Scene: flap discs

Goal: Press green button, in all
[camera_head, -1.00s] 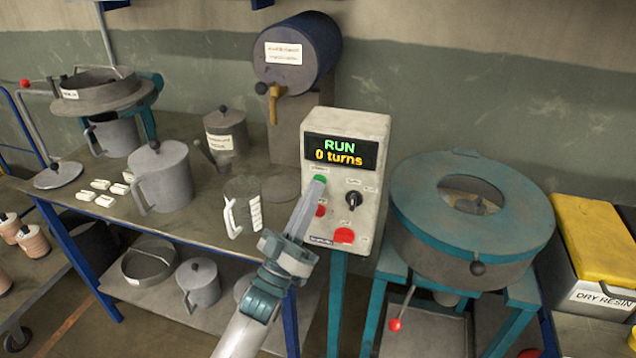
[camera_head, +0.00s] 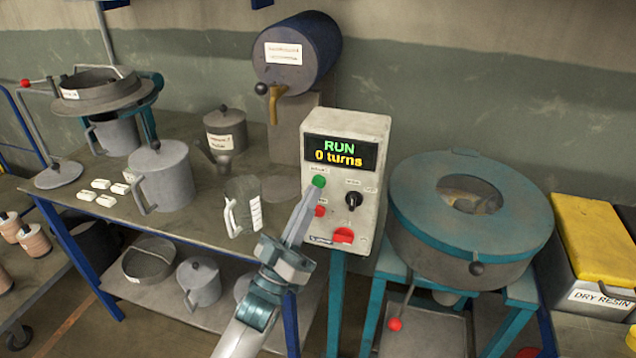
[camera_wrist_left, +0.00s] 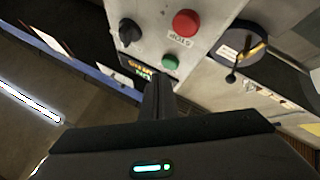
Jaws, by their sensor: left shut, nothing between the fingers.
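The green button (camera_head: 319,181) is on the front of a grey control box (camera_head: 372,128), under a display (camera_head: 341,152) reading "RUN" and "0 turns". My left gripper (camera_head: 312,192) is shut and empty, its fingertips just below the green button, and a small gap seems to show between them. My right gripper is not in view.
The box also carries a black knob (camera_head: 354,200), a small red button (camera_head: 320,211) and a larger red button (camera_head: 344,235). A teal round machine (camera_head: 415,210) stands to the right. A grey jug (camera_head: 166,178) and a clear measuring jug (camera_head: 243,207) stand on the table to the left.

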